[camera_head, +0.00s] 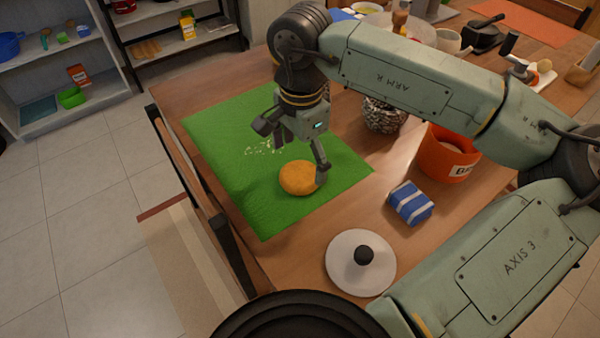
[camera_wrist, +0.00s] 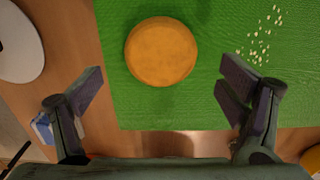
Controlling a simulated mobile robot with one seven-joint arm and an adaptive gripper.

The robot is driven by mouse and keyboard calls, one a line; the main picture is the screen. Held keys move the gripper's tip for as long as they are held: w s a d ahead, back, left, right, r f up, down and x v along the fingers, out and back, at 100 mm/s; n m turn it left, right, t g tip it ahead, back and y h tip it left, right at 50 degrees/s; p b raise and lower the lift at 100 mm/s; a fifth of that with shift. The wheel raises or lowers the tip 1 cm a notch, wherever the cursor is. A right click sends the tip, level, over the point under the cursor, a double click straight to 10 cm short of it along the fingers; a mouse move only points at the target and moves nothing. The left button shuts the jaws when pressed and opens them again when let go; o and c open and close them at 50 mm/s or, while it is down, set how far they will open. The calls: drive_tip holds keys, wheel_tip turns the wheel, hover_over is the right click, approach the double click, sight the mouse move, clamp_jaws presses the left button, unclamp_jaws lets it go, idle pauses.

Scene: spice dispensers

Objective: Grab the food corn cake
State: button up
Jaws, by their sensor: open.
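The corn cake (camera_head: 298,177) is a round, orange-yellow disc lying flat on a green mat (camera_head: 225,185) on the wooden table. In the wrist view the corn cake (camera_wrist: 160,51) lies ahead of my fingers, between their lines and a little left of the middle. My gripper (camera_head: 290,158) is low over the mat, close by the cake, with one finger near the cake's right side in the head view. In the wrist view my gripper (camera_wrist: 160,92) is open, its fingers spread wide and nothing between the tips. I cannot tell whether a finger touches the cake.
Small pale crumbs (camera_wrist: 262,38) lie on the mat beside the cake. A white lid with a black knob (camera_head: 362,262), a blue-and-white striped packet (camera_head: 410,203), an orange canister (camera_head: 449,152) and a speckled pot (camera_head: 382,116) stand right of the mat.

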sight(300, 173)
drive_tip(key=shift+a+f+p, duration=0.1)
drive_tip(key=shift+f+p, duration=0.25)
drive_tip(key=shift+f, duration=1.65)
drive_tip(key=shift+c, duration=0.5)
drive_tip(key=c, duration=1.2)
